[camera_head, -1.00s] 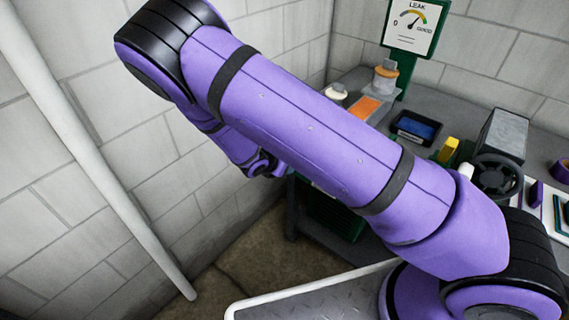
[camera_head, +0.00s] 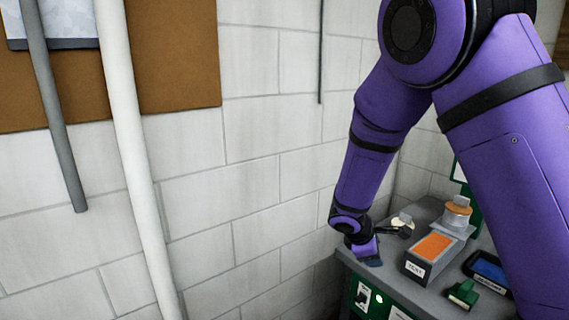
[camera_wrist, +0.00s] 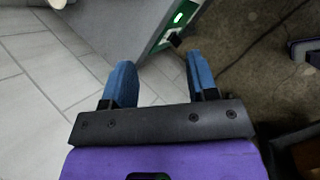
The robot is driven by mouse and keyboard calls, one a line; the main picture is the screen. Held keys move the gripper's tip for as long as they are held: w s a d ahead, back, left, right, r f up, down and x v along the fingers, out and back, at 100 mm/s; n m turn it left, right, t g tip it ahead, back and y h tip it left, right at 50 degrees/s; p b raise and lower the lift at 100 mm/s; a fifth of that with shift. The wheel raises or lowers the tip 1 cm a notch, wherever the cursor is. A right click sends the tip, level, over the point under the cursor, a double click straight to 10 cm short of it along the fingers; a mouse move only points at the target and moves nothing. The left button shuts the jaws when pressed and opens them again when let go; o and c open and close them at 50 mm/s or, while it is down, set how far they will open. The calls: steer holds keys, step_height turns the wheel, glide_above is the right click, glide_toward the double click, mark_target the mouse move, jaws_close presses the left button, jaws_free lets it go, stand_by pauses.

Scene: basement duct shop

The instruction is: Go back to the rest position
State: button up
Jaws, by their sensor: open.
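My purple arm reaches down from the top right in the head view. My gripper (camera_head: 370,255) is at the near left corner of the grey bench (camera_head: 385,277), left of the block marked TEST. In the wrist view its two blue fingers (camera_wrist: 160,80) stand wide apart with nothing between them. Behind the fingers are pale wall blocks and the brown floor. From the head view I cannot tell whether the gripper touches the bench.
The TEST block (camera_head: 422,262) with an orange top, an orange-ringed fitting (camera_head: 457,212), a blue-screened device (camera_head: 488,268) and a green block (camera_head: 463,293) crowd the bench. A white pipe (camera_head: 135,150) stands at the left. The block wall (camera_head: 235,200) is close behind.

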steer(key=s+d+r+m+y, duration=0.1)
steer(key=s+d+r+m, duration=0.15)
steer(key=r, duration=0.35)
steer(key=s+d+r+m+y, duration=0.1)
steer(key=s+d+r+m, duration=0.1)
steer(key=s+r+m, duration=0.3)
steer(key=s+d+r+m+t+y, duration=0.1)
steer(key=s+r+m, duration=0.3)
steer(key=s+r, duration=0.4)
steer(key=s+d+r+m+t+y, duration=0.1)
steer(key=s+d+r+m+y, duration=0.1)
steer(key=s+r, duration=0.6)
steer(key=s+m+y, duration=0.1)
steer(key=s+m, duration=0.1)
steer(key=s, duration=0.4)
steer(key=shift+s, duration=0.3)
